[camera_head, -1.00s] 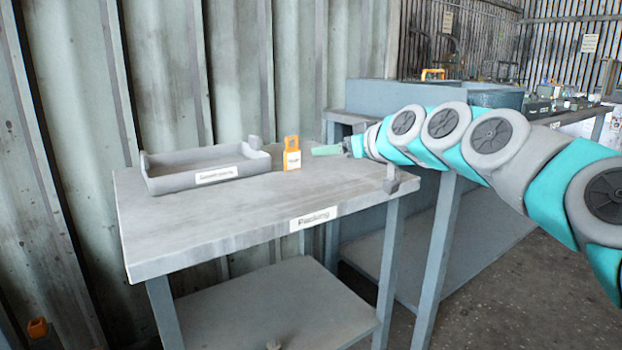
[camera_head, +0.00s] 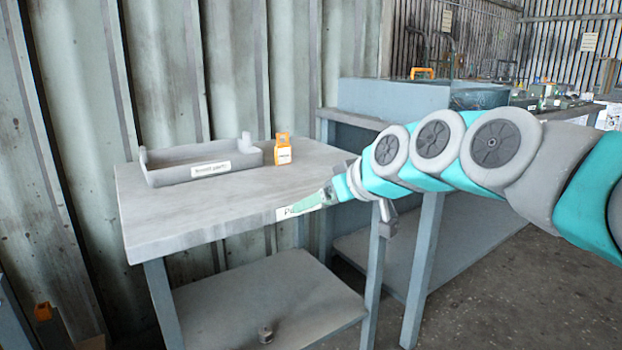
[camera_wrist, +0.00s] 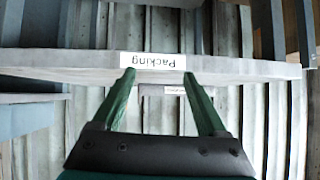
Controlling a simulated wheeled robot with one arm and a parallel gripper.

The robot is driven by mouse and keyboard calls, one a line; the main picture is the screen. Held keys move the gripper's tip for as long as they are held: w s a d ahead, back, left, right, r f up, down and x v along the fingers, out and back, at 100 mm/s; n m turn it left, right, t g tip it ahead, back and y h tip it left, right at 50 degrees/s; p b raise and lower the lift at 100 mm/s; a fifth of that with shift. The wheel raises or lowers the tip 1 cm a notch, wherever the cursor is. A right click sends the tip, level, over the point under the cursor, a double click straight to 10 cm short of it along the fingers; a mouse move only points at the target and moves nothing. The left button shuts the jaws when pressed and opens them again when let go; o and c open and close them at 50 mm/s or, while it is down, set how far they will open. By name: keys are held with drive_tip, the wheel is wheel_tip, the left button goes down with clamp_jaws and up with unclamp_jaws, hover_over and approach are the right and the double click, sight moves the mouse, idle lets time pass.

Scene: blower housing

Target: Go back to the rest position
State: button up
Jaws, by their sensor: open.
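My gripper (camera_head: 308,203) is at the front right edge of the packing table (camera_head: 190,218) in the head view, partly in front of its label. In the wrist view my gripper (camera_wrist: 158,75) shows two green fingers spread apart with nothing between them. The "Packing" label (camera_wrist: 152,61) on the table edge appears upside down just beyond the fingertips. I cannot tell how far the fingertips are from the edge.
A grey tray (camera_head: 200,172) and an orange tagged block (camera_head: 283,150) stand on the table. A blue-grey bench (camera_head: 400,95) stands behind my arm. The table's front left is clear.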

drive_tip(key=s+d+f+m+g+h, duration=0.2)
drive_tip(key=s+f, duration=0.6)
drive_tip(key=s, duration=0.4)
drive_tip(key=s+d+f+m+g+h+p, duration=0.1)
drive_tip(key=s+d+f+m+g+h, duration=0.1)
drive_tip(key=s+d+f, duration=0.4)
drive_tip(key=s+d+f+m+g+h, duration=0.2)
drive_tip(key=s+d+f+g, duration=0.3)
drive_tip(key=s, duration=1.2)
wheel_tip(320, 180, down, 5)
drive_tip(key=shift+s+r+m+g+h, duration=0.2)
drive_tip(key=shift+s+m+g+h, duration=0.15)
drive_tip(key=shift+h, duration=0.35)
